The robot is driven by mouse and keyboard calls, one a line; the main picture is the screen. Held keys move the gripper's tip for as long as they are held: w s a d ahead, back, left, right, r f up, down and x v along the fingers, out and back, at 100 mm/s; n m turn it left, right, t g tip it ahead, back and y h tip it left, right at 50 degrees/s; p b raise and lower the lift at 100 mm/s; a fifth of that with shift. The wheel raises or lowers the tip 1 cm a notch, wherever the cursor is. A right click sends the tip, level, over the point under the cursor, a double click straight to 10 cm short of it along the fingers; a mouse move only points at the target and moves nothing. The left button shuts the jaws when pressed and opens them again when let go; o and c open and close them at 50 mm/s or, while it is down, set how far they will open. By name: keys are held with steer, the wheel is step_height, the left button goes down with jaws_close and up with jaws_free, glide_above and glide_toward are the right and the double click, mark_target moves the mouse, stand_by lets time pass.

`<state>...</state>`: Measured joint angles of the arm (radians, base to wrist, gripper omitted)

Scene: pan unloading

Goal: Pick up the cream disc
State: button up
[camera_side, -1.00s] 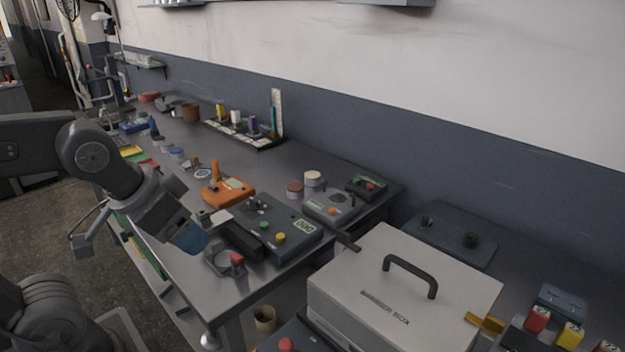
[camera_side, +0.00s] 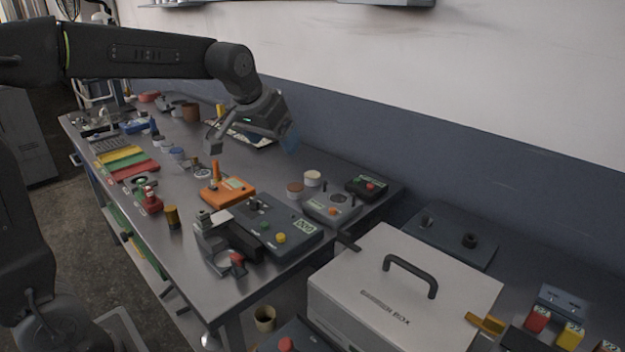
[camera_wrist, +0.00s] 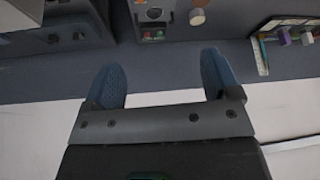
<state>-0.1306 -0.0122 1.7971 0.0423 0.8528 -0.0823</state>
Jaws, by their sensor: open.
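The cream disc (camera_side: 312,178) is a short pale cylinder standing on the bench, just behind a grey control box. In the wrist view the cream disc (camera_wrist: 197,17) shows near the top edge, beyond the fingertips and toward the right finger. My gripper (camera_side: 289,139) is raised above the back of the bench, near the wall, up and left of the disc in the side view. In the wrist view my gripper (camera_wrist: 162,78) has its two blue fingers wide apart with nothing between them.
A brown disc (camera_side: 295,188) stands close beside the cream one. A grey control box (camera_side: 331,207), a black button box (camera_side: 367,186) and an orange box (camera_side: 228,191) are nearby. The wall (camera_side: 400,150) runs along the back. A white box (camera_side: 400,290) stands at right.

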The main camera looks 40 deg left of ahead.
steer(key=w+a+f+n, duration=0.1)
steer(key=w+a+f, duration=0.25)
steer(key=w, duration=0.35)
steer(key=w+a+f+n, duration=0.1)
steer(key=w+a+f, duration=0.25)
steer(key=w, duration=0.45)
steer(key=y, duration=0.1)
glide_toward(312, 174)
steer(key=w+f, duration=0.2)
steer(key=f, duration=0.1)
steer(key=shift+d, duration=0.15)
steer(key=shift+s+a+x, duration=0.1)
steer(key=shift+a+x, duration=0.1)
steer(key=shift+x, duration=1.3)
steer(key=shift+s+a+x, duration=0.1)
steer(key=shift+a+x, duration=0.05)
steer(key=shift+x, duration=1.35)
steer(key=shift+c, duration=0.2)
steer(key=c, duration=1)
